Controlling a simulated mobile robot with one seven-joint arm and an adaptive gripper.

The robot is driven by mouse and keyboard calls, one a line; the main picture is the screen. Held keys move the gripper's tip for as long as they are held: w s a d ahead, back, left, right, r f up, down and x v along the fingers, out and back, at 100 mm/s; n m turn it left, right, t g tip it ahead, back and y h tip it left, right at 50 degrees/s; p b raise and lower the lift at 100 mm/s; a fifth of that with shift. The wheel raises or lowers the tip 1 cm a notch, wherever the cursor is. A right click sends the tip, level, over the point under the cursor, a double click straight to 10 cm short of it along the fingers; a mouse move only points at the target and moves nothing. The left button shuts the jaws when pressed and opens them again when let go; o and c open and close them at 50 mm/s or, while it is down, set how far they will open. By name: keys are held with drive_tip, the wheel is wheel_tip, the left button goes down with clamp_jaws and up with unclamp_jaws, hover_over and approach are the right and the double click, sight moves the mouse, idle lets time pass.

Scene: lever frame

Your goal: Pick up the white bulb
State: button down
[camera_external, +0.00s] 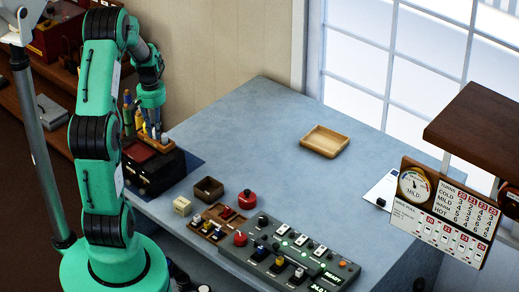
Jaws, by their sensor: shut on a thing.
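My gripper (152,122) points down at the left, over the wooden rack at the back of the dark box on the table's left side. It is shut on a small pale thing that I take to be the white bulb (158,131). The bulb is small and partly hidden by the fingers, so its shape is unclear. I cannot tell whether it is clear of the rack. Yellow and other coloured pieces stand just left of the fingers.
The dark box (150,172) sits below my gripper. A wooden tray (325,141) lies empty at the back. A small brown box (208,189), a red round knob (247,199) and a grey control panel (318,262) stand along the front. The table's middle is clear.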

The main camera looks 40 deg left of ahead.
drive_tip(key=shift+r, duration=0.1)
drive_tip(key=shift+r, duration=0.45)
wheel_tip(320, 180, up, 3)
drive_tip(key=shift+s+f, duration=0.15)
drive_tip(key=s+d+r, duration=0.1)
drive_tip(key=s+d, duration=0.8)
drive_tip(key=s, duration=0.4)
drive_tip(key=shift+r, duration=0.15)
